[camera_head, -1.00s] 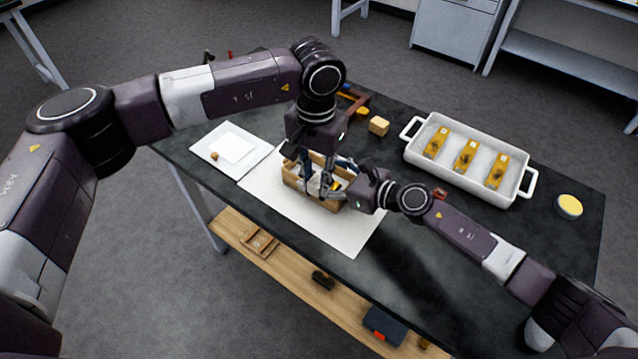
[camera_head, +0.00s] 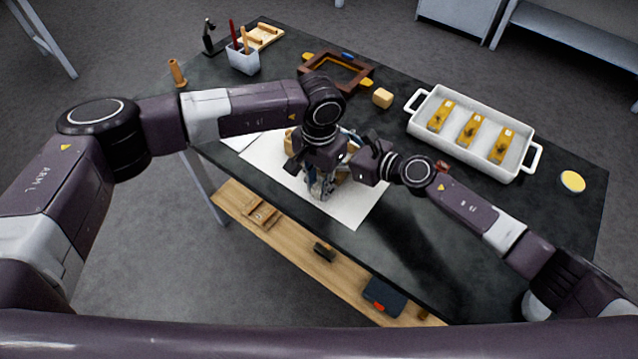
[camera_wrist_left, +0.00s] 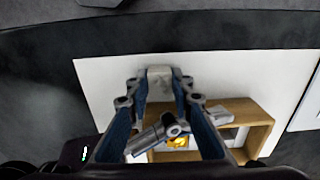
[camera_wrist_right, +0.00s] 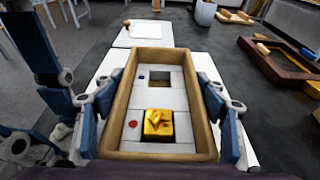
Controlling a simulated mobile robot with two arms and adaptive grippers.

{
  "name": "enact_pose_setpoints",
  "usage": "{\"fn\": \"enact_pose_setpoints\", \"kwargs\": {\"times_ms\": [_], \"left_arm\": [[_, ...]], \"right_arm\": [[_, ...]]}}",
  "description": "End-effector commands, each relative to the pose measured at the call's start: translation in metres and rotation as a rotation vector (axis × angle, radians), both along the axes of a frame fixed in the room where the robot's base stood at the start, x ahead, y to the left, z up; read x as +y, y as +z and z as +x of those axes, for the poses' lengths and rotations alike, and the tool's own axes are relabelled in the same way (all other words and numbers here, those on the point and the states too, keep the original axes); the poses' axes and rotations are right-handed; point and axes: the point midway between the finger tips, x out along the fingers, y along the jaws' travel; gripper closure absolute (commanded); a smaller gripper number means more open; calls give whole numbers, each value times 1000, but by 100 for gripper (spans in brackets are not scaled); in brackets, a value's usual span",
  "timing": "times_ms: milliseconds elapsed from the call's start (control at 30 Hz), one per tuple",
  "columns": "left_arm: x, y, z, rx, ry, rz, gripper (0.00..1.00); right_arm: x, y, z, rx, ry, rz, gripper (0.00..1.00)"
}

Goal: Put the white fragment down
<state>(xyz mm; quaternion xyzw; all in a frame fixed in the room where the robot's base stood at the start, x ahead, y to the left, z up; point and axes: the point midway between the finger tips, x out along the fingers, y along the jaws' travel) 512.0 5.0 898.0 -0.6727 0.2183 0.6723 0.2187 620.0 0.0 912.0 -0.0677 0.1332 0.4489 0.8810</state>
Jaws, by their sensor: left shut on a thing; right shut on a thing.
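My left gripper (camera_wrist_left: 160,82) is shut on the white fragment (camera_wrist_left: 159,72), a small pale block at its fingertips, seen over the white sheet (camera_wrist_left: 100,80) beside the wooden frame. In the head view my left gripper (camera_head: 321,190) is low over the sheet's front part; whether the fragment touches the sheet I cannot tell. My right gripper (camera_wrist_right: 155,88) is shut on the wooden frame (camera_wrist_right: 124,90), one finger along each side. Pale pieces, a square gap and a gold fragment (camera_wrist_right: 158,125) show inside the frame. In the head view my arms hide most of it.
A white tray (camera_head: 422,104) with several gold pieces stands at the right. The sheet is bare around the left gripper.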

Motion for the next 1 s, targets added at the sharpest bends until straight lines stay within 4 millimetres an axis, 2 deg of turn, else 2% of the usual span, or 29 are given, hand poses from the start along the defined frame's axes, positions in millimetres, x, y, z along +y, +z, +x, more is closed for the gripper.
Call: {"fn": "enact_pose_setpoints", "kwargs": {"times_ms": [233,267,400,767,867,1000], "left_arm": [[0,-2,0,0,0,0,97],[0,-2,0,-1,1,-1,78],[0,-2,0,-1,0,-1,63],[0,3,1,-1,1,-1,62],[0,15,2,-4,1,-2,62],[0,44,2,-6,0,-2,62]], "right_arm": [[0,0,0,0,0,0,62],[0,0,0,0,0,0,62],[0,0,0,0,0,0,62],[0,0,0,0,0,0,62],[0,0,0,0,0,0,62],[0,0,0,0,0,0,62]]}}
